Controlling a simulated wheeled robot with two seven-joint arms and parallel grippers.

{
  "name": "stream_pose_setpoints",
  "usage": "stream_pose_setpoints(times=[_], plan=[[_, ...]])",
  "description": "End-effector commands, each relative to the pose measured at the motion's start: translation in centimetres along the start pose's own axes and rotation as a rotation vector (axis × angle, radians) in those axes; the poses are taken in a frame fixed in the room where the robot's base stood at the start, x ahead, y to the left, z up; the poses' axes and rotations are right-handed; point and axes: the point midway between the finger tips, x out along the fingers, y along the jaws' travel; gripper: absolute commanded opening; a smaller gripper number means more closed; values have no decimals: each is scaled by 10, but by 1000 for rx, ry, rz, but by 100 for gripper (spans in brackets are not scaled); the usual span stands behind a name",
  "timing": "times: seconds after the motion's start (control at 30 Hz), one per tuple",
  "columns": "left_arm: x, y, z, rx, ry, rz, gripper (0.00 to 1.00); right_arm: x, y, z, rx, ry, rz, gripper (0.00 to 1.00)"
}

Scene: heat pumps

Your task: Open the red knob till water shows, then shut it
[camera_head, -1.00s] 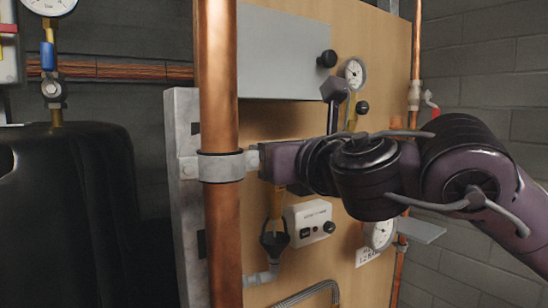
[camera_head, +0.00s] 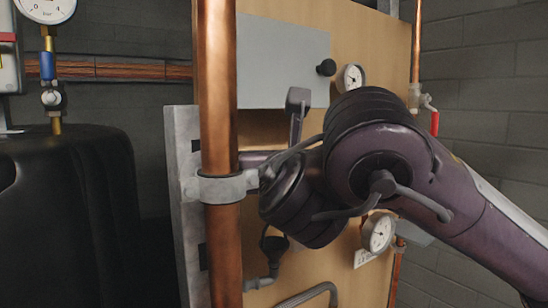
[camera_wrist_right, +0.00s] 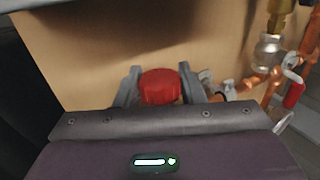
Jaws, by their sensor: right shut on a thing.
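In the right wrist view the red knob (camera_wrist_right: 159,87) sits between the two grey fingers of my right gripper (camera_wrist_right: 160,78), which is shut on it. In the head view my right arm comes in from the right and its wrist hides the knob and the fingers. A black funnel (camera_head: 273,243) with a grey pipe below it shows under my wrist; I cannot make out water in it. My left gripper is in neither view.
A thick copper pipe (camera_head: 218,90) with a grey clamp (camera_head: 226,187) stands close in front of the wooden panel (camera_head: 384,40). A grey box (camera_head: 275,62) and gauges, one lower down (camera_head: 379,233), are on the panel. A black tank (camera_head: 65,215) stands at left.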

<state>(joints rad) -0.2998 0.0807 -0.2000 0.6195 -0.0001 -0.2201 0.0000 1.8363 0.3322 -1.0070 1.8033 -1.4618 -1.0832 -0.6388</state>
Motion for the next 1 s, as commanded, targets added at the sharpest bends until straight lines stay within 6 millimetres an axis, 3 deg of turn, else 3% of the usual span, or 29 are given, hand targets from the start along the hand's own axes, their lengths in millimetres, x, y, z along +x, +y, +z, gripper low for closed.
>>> stream_pose_setpoints(times=[0.17,0.2,0.27,0.63,1.0], plan=[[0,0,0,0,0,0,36,0,0,0,2,0,0,13],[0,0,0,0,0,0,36,0,0,0,2,1,0,40],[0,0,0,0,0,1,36,0,0,0,2,1,0,45],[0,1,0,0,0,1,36,-2,2,2,-2,-5,4,45],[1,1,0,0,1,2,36,-21,10,5,-15,-18,21,45]])
